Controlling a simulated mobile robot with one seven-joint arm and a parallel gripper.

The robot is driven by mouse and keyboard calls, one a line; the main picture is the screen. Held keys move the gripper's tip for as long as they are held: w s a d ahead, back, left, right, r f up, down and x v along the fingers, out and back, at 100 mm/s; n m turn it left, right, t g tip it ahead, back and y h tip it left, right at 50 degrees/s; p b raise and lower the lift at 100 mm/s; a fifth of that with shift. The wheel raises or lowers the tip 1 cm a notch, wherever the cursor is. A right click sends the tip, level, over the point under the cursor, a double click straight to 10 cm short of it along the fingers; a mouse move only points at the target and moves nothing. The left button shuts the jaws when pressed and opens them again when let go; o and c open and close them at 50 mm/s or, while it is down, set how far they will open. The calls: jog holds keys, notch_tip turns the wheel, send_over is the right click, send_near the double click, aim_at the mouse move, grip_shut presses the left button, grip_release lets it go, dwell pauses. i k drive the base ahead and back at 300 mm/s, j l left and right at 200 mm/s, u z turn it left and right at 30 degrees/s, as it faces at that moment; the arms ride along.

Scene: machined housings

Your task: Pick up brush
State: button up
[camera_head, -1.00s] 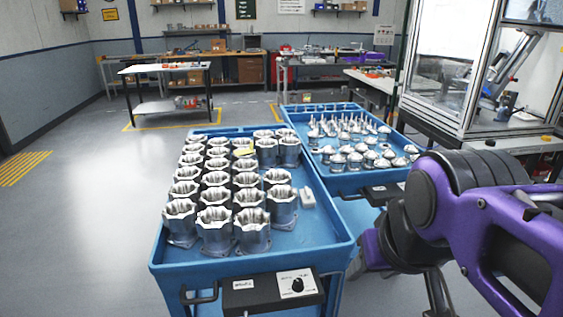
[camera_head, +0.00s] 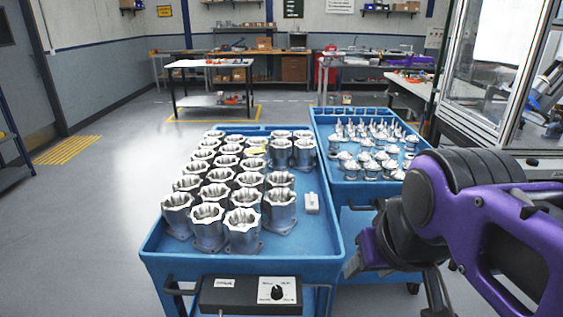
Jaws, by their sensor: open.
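No object is clearly recognisable as a brush. A small pale grey block (camera_head: 312,203) lies on the bare right side of the near blue cart's tray (camera_head: 297,240), beside the metal housings; it is too small to tell what it is. A small yellow item (camera_head: 257,150) rests on or among the housings toward the back, also unclear. My purple and black arm fills the lower right, to the right of the near cart. Its fingers cannot be made out.
Rows of machined housings (camera_head: 243,230) crowd the near tray. A second blue cart (camera_head: 350,187) with smaller metal parts stands behind on the right. A glass-walled machine (camera_head: 490,75) stands at far right. Open floor (camera_head: 95,220) lies to the left.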

aim_at(311, 202)
jog(key=i+l+u, duration=0.25)
jog(key=l, duration=0.25)
jog(key=l+u, duration=0.25)
jog(key=l, duration=0.25)
jog(key=i+l+u, duration=0.1)
jog(key=l+u, duration=0.15)
jog(key=l, duration=0.3)
jog(key=i+l+u, duration=0.25)
jog(key=l, duration=0.25)
jog(key=l+u, duration=0.25)
jog(key=l, duration=0.25)
jog(key=i+l+u, duration=0.1)
jog(key=l+u, duration=0.15)
jog(key=l, duration=0.3)
